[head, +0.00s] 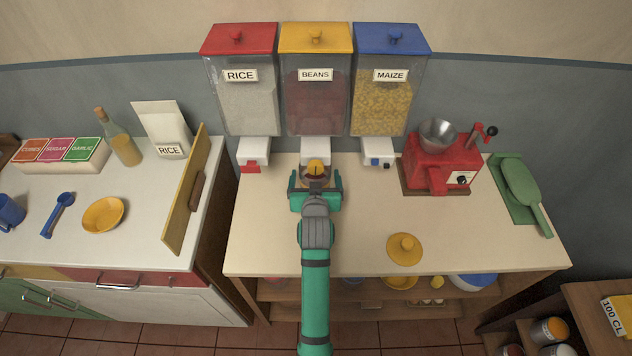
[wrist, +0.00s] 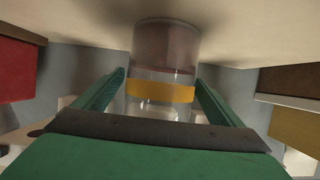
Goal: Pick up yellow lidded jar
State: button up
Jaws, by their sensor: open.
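The jar (head: 316,167) stands on the counter under the BEANS dispenser, mostly hidden by the dispenser and my gripper. In the wrist view the jar (wrist: 162,92) is clear with a yellow band and dark reddish contents at the end towards the counter. That view looks upside down. A yellow lid with a knob (head: 405,249) lies apart on the counter, at the front right. My gripper (head: 315,180) is open, with one finger on each side of the jar; it also shows in the wrist view (wrist: 160,98). Whether the fingers touch the jar is unclear.
RICE (head: 239,95), BEANS (head: 316,100) and MAIZE (head: 390,95) dispensers hang above the counter's back edge. The front counter (head: 270,235) is clear.

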jog(key=shift+s, duration=0.1)
jog(key=c, duration=1.3)
jog(key=shift+r, duration=0.15)
jog(key=c, duration=0.5)
